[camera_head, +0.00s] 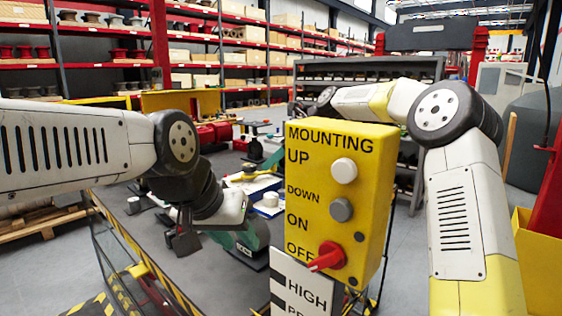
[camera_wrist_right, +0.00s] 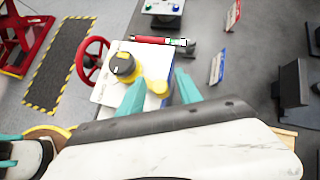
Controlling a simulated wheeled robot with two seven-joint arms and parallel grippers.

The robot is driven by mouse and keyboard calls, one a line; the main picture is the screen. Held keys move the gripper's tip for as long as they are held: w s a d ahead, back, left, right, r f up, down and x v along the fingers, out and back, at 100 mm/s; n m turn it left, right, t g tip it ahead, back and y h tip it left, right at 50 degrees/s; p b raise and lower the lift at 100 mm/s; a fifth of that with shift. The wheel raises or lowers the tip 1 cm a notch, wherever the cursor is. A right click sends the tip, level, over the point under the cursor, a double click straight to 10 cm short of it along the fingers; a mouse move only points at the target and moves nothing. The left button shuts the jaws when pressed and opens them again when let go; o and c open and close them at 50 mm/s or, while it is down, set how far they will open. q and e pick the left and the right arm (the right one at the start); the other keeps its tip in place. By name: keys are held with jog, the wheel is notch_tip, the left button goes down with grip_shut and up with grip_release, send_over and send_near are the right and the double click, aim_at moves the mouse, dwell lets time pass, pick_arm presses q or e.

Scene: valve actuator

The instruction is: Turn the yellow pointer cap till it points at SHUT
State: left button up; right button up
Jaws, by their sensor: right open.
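In the right wrist view, a yellow round body with a black top (camera_wrist_right: 124,67) stands on a white plate (camera_wrist_right: 103,92). A smaller yellow round piece (camera_wrist_right: 158,87) sits beside it. I cannot tell for certain which is the pointer cap, nor where it points; no SHUT lettering is legible. My right gripper (camera_wrist_right: 160,93) is open, its teal fingers spread on either side of the smaller yellow piece, with no visible contact.
A yellow control box (camera_head: 335,190) with a red knob blocks part of the head view. In the right wrist view, a red handwheel (camera_wrist_right: 92,58) stands left of the plate.

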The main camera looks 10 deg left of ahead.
grip_shut()
dwell(1.4)
